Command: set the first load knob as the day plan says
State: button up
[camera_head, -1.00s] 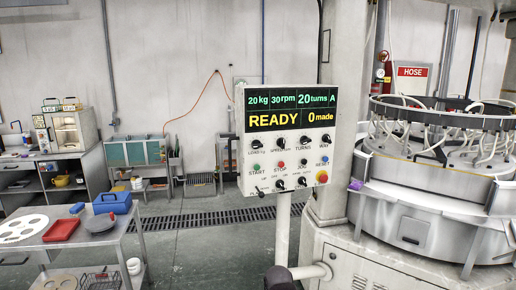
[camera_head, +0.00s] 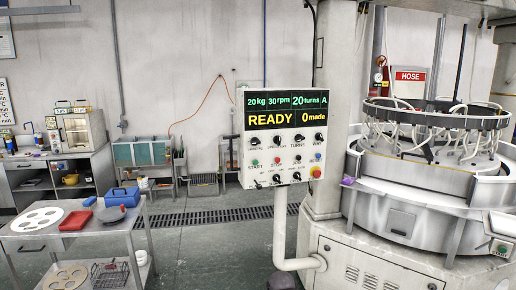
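The control panel (camera_head: 286,190) stands on a pale post in the middle of the head view. Its display (camera_head: 286,112) reads 20 kg, 30 rpm, 20 turns, A, and below that READY and 0 made. The load knob (camera_head: 255,142) is the black knob at the left end of the top row; its pointer is too small to read. Other black knobs for speed, turns and way sit to its right. No day plan is readable. My gripper is not in view; a dark shape at the bottom edge cannot be identified.
The lapping machine (camera_head: 415,190) stands close at the right of the panel. A metal table (camera_head: 100,238) with plates, a red tray (camera_head: 76,220) and a blue box (camera_head: 122,196) is at left. A floor drain (camera_head: 210,216) crosses the clear floor behind. Wall sheets (camera_head: 5,100) are cut off.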

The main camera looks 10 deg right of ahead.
aim_at(254, 141)
jog(key=k, duration=0.85)
jog(key=u, duration=0.3)
jog(key=i, duration=0.4)
jog(key=u, duration=0.6)
jog(key=i, duration=1.4)
jog(key=z, duration=0.65)
jog(key=i, duration=0.55)
jog(key=z, duration=0.3)
